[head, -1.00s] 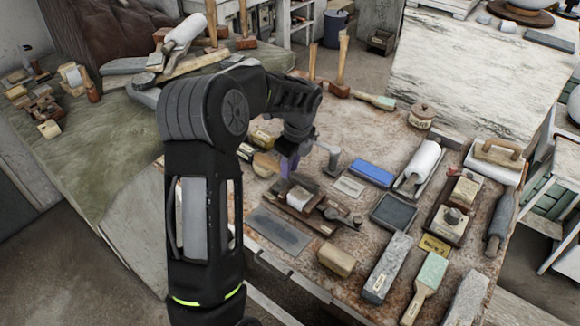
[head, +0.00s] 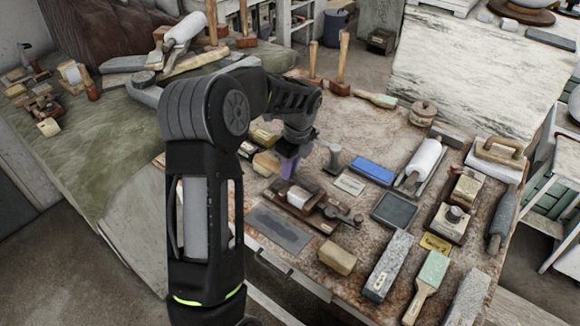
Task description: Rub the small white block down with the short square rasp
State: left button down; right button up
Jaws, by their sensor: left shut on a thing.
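The small white block (head: 298,197) sits in a wooden clamp (head: 318,210) with a dark screw end, on the worktable. My left gripper (head: 287,172), with purple fingers, is just behind and above the block. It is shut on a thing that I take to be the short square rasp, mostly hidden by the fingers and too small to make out. I cannot tell whether it touches the block. My right gripper is out of view.
A dark flat plate (head: 279,229) lies in front of the clamp. A blue block (head: 372,171), a dark stone (head: 394,210), a tan block (head: 338,258) and a grey stone (head: 387,265) lie to the right.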

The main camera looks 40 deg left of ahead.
pick_arm(q)
jog(key=shift+d, duration=0.1)
jog(key=shift+d+r, duration=0.1)
jog(key=shift+d, duration=0.35)
jog(key=shift+d, duration=0.55)
jog(key=shift+a, duration=1.15)
jog(key=shift+p, duration=0.3)
